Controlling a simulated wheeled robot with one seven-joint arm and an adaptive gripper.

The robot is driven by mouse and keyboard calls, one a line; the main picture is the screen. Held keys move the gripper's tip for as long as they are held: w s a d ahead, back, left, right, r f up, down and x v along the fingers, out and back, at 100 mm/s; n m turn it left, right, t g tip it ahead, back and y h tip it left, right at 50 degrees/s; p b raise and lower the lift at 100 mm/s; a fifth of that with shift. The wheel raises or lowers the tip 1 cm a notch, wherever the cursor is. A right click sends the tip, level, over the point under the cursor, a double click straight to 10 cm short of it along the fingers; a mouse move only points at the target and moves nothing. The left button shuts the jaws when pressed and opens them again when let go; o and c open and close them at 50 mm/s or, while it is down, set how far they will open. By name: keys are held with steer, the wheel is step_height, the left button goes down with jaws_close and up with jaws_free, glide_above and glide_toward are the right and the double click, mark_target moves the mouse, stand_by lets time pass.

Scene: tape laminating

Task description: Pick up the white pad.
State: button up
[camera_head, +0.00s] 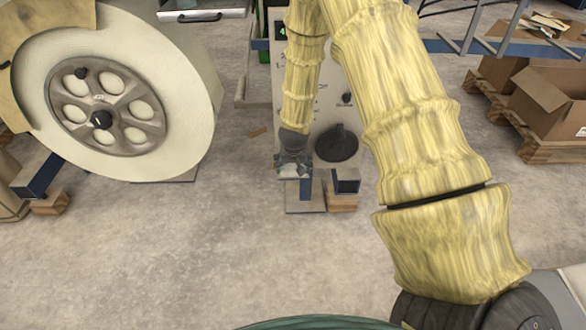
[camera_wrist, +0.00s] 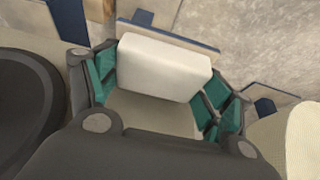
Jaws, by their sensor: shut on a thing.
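The white pad (camera_wrist: 160,66) is a pale block with rounded edges. In the wrist view it sits between the two green-padded fingers of my gripper (camera_wrist: 152,85), which close on its two ends. In the head view my gripper (camera_head: 292,172) is at the end of my yellow-covered arm, low in front of the light machine panel. The pad is too small to make out clearly there. I cannot tell from these frames whether the pad touches a surface beneath it.
A large white roll (camera_head: 180,85) on a spoked hub stands at the left. Cardboard boxes (camera_head: 548,98) lie on pallets at the right. The concrete floor (camera_head: 200,250) in front is clear.

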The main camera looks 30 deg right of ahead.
mark_target(293, 166)
steer(key=shift+r+p, duration=0.4)
steer(key=shift+r, duration=0.1)
step_height(293, 166, up, 3)
steer(key=shift+a+r+p, duration=0.1)
steer(key=shift+r+p, duration=0.05)
steer(key=shift+p, duration=1)
steer(key=s+a+p, duration=0.4)
steer(key=s+a, duration=0.7)
steer(key=shift+s+r, duration=0.15)
steer(key=shift+r, duration=0.2)
steer(key=shift+a, duration=0.1)
